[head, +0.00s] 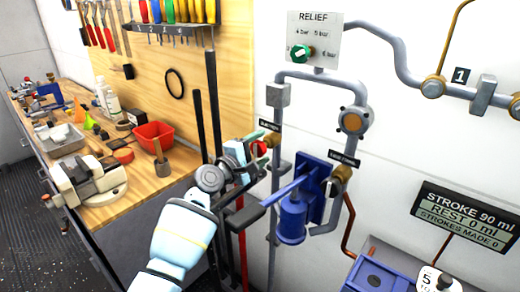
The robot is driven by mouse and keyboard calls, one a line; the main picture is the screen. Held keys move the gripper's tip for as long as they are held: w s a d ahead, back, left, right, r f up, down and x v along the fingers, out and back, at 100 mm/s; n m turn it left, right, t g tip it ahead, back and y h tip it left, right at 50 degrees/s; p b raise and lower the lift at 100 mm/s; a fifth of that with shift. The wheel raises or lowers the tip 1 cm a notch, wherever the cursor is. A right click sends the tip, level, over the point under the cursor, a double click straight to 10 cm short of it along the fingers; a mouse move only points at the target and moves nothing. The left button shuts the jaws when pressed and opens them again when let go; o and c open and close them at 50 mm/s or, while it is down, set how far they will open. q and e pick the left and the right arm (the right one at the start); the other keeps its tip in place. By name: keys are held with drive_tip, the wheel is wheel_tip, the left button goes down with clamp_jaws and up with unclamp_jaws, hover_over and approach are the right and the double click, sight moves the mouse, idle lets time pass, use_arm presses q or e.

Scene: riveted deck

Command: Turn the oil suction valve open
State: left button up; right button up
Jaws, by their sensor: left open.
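The suction valve has a red handle (260,147) and a brass body (272,139), on a grey vertical pipe under a small black label (269,125). My left gripper (254,146) reaches in from the lower left and is at the red handle. Its jaws are open, with pale teal fingers close around or beside the handle. I cannot tell whether they touch it. The gripper partly hides the handle, so its exact angle is unclear. My right gripper is not in view.
A blue hand pump (292,218) with a lever stands right of my gripper, beside a second labelled brass valve (342,173). A relief panel (314,40) with a green knob is above. A workbench with a red bin (153,136) and a vise (90,182) is left.

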use_arm(q)
drive_tip(key=v, duration=0.7)
drive_tip(key=shift+s+a+p, duration=0.15)
drive_tip(key=shift+s+p, duration=0.05)
drive_tip(key=shift+p, duration=0.2)
